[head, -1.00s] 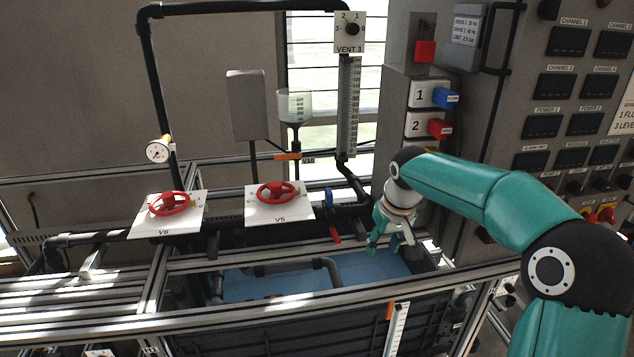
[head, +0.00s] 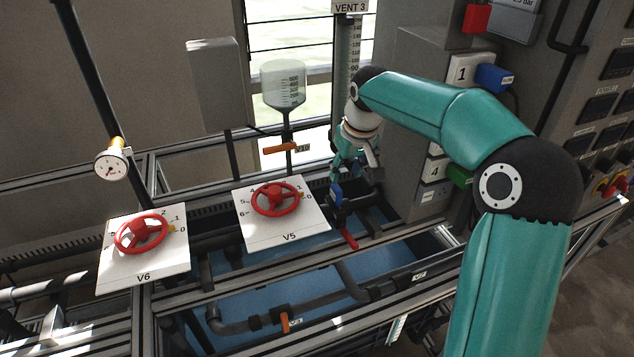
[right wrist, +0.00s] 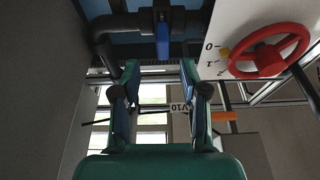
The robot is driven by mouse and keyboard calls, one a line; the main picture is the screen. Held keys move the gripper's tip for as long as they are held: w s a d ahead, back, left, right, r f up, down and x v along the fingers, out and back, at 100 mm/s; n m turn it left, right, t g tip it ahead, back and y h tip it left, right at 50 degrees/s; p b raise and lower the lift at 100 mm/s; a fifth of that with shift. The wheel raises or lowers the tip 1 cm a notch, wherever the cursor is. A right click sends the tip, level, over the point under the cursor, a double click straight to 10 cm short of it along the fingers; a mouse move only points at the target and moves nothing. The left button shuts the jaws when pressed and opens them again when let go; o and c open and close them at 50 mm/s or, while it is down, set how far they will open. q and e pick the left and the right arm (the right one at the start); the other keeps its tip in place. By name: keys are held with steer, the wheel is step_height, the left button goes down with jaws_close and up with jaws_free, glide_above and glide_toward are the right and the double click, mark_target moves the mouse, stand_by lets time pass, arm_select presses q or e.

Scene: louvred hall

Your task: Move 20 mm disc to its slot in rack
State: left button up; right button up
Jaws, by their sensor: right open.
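I see no 20 mm disc and no rack with slots in either view. My right gripper (head: 352,172) is beyond the V5 panel, close to the blue valve handle (head: 336,194), and partly hidden by its own wrist. In the right wrist view my right gripper (right wrist: 160,72) has its two fingers wide apart with nothing between them. The blue handle (right wrist: 162,40) appears past the fingertips there; I cannot tell the exact gap. My left gripper is in neither view.
The V5 panel (head: 258,228) and V6 panel (head: 120,267) carry red handwheels. A blue-floored tank (head: 270,300) with dark pipes lies below. A grey cabinet (head: 420,75) stands right of my gripper. A gauge (head: 112,165) is at left.

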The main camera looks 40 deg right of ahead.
mark_target(338, 188)
steer(key=b+x, duration=0.1)
steer(key=x, duration=0.1)
steer(key=b+x, duration=0.2)
steer(key=x, duration=0.1)
steer(key=b+x, duration=0.1)
steer(key=x, duration=0.2)
steer(key=shift+w+a+f+b, duration=0.1)
steer(key=shift+w+f+b, duration=0.05)
steer(key=shift+w+b, duration=0.25)
steer(key=shift+b+x, duration=0.3)
steer(key=shift+x, duration=0.55)
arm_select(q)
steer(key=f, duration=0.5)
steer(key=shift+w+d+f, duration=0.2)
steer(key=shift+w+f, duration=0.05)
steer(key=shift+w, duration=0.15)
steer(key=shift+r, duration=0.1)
arm_select(e)
jaws_close()
